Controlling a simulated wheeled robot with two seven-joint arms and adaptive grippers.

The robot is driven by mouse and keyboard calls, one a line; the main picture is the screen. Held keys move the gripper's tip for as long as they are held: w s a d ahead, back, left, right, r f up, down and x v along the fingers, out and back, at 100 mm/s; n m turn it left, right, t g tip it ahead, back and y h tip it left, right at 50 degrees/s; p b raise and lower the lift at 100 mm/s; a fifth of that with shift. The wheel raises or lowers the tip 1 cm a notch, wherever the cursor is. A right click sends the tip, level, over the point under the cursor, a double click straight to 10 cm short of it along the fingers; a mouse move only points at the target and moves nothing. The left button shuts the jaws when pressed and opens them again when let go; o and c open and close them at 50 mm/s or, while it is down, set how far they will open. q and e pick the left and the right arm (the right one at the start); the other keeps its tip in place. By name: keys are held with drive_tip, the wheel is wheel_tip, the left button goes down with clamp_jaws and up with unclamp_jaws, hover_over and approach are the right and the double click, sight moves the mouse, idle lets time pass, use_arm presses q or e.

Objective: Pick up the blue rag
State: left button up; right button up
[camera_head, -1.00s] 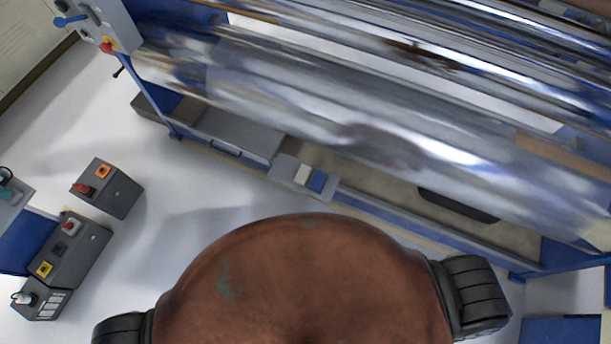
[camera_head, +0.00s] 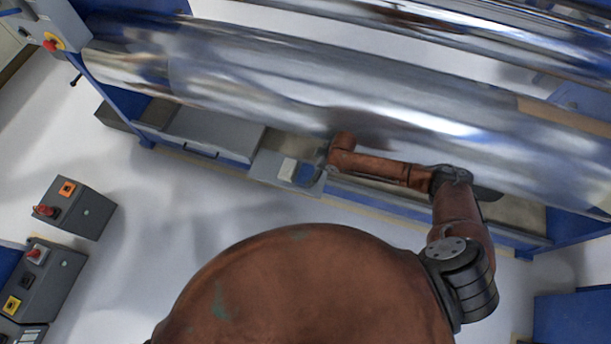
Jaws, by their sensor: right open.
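The blue rag (camera_head: 306,174) appears as a small blue patch on a grey ledge low on the machine frame, beside a small white item (camera_head: 288,169). My right arm reaches in from the right, and its gripper (camera_head: 321,168) is open at the rag, overlapping its right part in this view. The gripper's fingers are small and dark, so I cannot tell whether they touch the rag. My left gripper is not in view.
A large shiny film roller (camera_head: 300,85) runs across just above my right arm. A grey box (camera_head: 215,135) sits left of the rag. Grey control boxes (camera_head: 75,207) stand at the left. The white floor (camera_head: 170,240) between is clear.

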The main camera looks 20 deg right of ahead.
sight(307, 174)
drive_tip(key=b+x, duration=0.1)
drive_tip(key=x, duration=0.6)
drive_tip(key=shift+a+f+b, duration=0.1)
drive_tip(key=shift+b, duration=0.3)
drive_tip(key=c, duration=1.2)
